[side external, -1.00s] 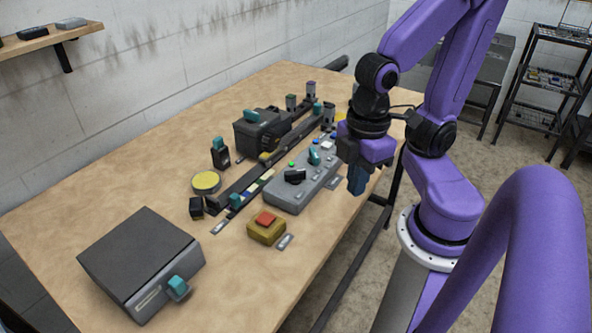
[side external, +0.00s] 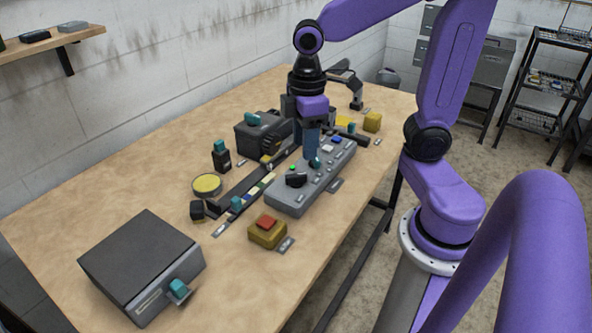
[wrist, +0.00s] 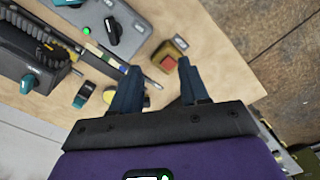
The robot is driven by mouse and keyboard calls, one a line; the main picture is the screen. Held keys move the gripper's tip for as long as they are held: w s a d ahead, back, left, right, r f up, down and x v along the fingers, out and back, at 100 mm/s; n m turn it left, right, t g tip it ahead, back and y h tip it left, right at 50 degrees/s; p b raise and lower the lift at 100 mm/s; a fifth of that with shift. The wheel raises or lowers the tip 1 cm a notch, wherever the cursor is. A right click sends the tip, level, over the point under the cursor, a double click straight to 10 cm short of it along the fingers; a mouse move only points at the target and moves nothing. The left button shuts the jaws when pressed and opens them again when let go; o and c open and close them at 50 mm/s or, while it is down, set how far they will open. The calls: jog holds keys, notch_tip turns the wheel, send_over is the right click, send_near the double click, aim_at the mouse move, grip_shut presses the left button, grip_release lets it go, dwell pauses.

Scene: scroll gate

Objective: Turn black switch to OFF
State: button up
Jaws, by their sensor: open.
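The black switch (side external: 296,180) is a black rotary knob on the near part of a grey control panel (side external: 285,200), beside a small green light. In the wrist view the black switch (wrist: 112,31) shows a pale mark on its top. I cannot read its position. My gripper (side external: 311,155) points down over the panel, close to a teal knob (side external: 315,163) and behind the black switch. I cannot tell whether it touches the teal knob. In the wrist view my gripper (wrist: 159,66) has its two blue fingers apart with nothing between them.
A yellow box with a red button (side external: 266,223) stands in front of the panel. A dark conveyor strip (side external: 236,195) runs along its left. A black machine (side external: 258,137) stands behind that, and a large grey box (side external: 140,260) at front left.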

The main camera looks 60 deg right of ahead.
jog(key=r+m, duration=0.1)
send_over(296, 174)
notch_tip(296, 174, down, 17)
dwell(0.6)
grip_shut()
